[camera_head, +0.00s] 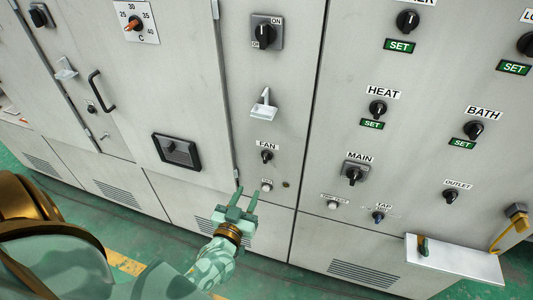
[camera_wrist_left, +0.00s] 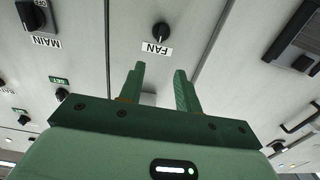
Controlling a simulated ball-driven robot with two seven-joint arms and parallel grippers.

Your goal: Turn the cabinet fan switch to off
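The fan switch (camera_head: 267,156) is a small black rotary knob under a FAN label (camera_head: 267,145) on the grey cabinet. In the left wrist view the knob (camera_wrist_left: 162,33) shows beyond my fingertips, with its FAN label (camera_wrist_left: 157,48) upside down. My left gripper (camera_head: 246,193) is open and empty, below the fan switch and apart from it. Its two green fingers (camera_wrist_left: 160,78) point toward the cabinet face with a gap between them. My right gripper is not in view.
A white push button (camera_head: 267,186) sits just below the fan switch. A white lever (camera_head: 264,106) sticks out above it. The MAIN switch (camera_head: 354,175) is to the right. A dark square latch (camera_head: 177,152) is to the left. A white ledge (camera_head: 455,262) juts out at lower right.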

